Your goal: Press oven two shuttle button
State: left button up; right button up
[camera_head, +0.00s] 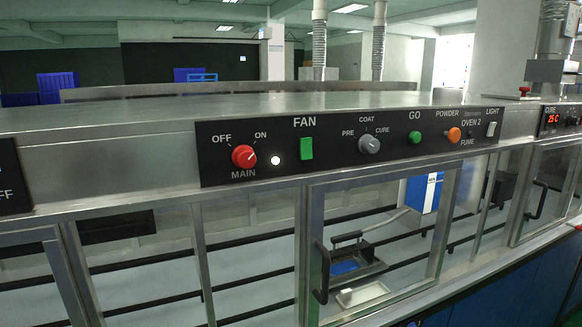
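The control panel (350,145) marked OVEN 2 runs along the front of a steel housing. It carries a red MAIN knob (243,156) with its pointer toward ON, a glowing white lamp (277,160), a green FAN switch (306,148) and a grey COAT knob (369,144). Farther right are a round green button (415,137) under GO, an orange POWDER knob (454,135) and a white LIGHT switch (491,129). I see no label reading shuttle. Neither of my grippers is in view.
Below the panel is a glazed door (375,245) with a black handle (321,272). Behind the glass are dark rails, a tray-like item (347,262) and a blue-and-white box (425,192). Another panel (558,119) with a red display is at the right.

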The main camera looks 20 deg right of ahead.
aim_at(415, 137)
jog(key=z, duration=1.3)
